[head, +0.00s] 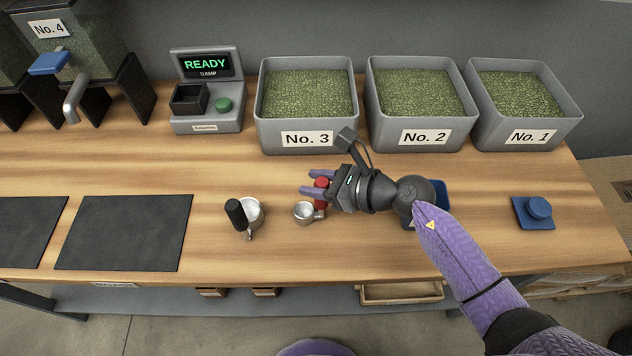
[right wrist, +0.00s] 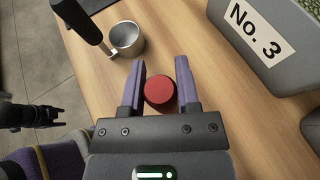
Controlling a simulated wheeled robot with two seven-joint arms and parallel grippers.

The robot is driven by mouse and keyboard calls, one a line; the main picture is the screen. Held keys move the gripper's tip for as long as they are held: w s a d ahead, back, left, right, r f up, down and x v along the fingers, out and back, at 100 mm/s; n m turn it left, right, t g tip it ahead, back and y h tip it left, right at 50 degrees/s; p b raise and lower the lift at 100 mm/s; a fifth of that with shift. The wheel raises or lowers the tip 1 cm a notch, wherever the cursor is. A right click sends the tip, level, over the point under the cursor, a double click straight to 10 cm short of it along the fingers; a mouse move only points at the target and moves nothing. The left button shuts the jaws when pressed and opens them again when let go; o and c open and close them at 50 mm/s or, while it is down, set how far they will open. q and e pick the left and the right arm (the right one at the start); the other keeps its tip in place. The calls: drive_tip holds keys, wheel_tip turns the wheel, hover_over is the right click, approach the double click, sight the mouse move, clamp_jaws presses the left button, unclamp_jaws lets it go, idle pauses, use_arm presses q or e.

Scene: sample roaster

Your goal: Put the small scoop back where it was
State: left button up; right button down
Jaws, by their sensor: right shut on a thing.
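The small scoop (head: 303,212) is a small silver metal cup with an upright red handle, seen in the head view on or just above the wooden worktop. My right gripper (head: 318,183) reaches over from the right and is shut on the red handle. In the right wrist view the round red handle top (right wrist: 159,90) sits between the two purple fingers of my right gripper (right wrist: 161,85). The scoop's cup is hidden there. I cannot tell whether the cup touches the worktop. My left gripper is not visible in the head view.
A larger metal scoop (head: 252,214) with a black handle stands just left of the small scoop. Bins No. 3 (head: 307,139), No. 2 (head: 425,137) and No. 1 (head: 530,137) line the back. A dark mat (head: 125,232) lies left; a blue knobbed object (head: 538,209) stands right.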

drive_tip(key=shift+c, duration=1.7)
unclamp_jaws()
drive_tip(key=shift+f, duration=0.1)
drive_tip(key=shift+r, duration=0.25)
drive_tip(key=v, duration=1.2)
drive_tip(key=shift+p, duration=0.45)
